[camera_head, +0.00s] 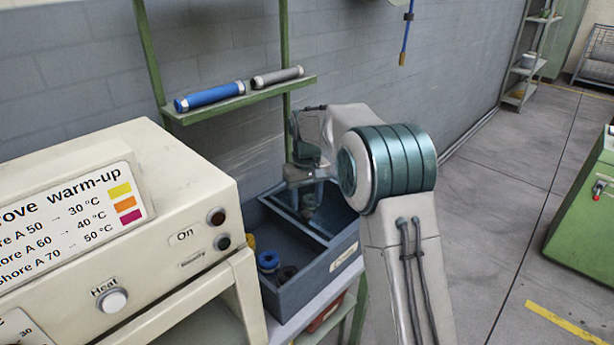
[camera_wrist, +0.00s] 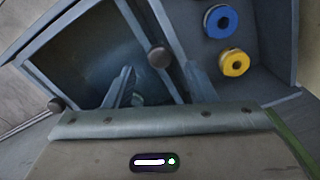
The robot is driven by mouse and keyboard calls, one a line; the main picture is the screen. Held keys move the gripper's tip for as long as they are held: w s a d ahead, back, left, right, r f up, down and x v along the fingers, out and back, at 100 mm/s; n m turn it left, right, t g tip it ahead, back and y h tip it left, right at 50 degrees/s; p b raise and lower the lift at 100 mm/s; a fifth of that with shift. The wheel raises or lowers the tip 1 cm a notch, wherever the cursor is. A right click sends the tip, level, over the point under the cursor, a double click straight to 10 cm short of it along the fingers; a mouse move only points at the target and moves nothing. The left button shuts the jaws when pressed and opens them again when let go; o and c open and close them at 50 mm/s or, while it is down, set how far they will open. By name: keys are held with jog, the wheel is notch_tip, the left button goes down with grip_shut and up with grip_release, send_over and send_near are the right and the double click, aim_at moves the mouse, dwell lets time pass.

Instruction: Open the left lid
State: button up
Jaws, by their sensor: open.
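A blue-grey bin (camera_head: 318,268) with two compartments stands on a bench, and it also shows in the wrist view (camera_wrist: 275,85). In the wrist view, a dark panel or recess (camera_wrist: 85,60) fills the left compartment; I cannot tell whether it is a closed lid. In the head view my gripper (camera_head: 306,205) points down over the far compartment.
The other compartment is uncovered and holds a blue spool (camera_wrist: 220,21), a yellow spool (camera_wrist: 234,62) and a dark ring (camera_head: 287,273). A cream oven (camera_head: 120,210) stands close at left. A green shelf (camera_head: 245,98) with two cylinders is behind.

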notch_tip(320, 180, up, 10)
dwell(0.3)
jog(key=s+d+r+m, duration=0.1)
jog(key=s+d+r, duration=0.25)
jog(key=s, duration=0.55)
jog(key=s+d+f+m+t, duration=0.1)
jog(key=s+d+f, duration=0.1)
jog(key=s, duration=0.6)
jog(key=s+d+f+m+t, duration=0.1)
jog(key=s+d+f, duration=0.2)
jog(key=s, duration=0.6)
jog(key=s+d+f+m+t, duration=0.1)
jog(key=s+d+f, duration=0.2)
jog(key=s, duration=0.5)
jog(key=shift+s+d, duration=0.2)
jog(key=shift+f, duration=0.1)
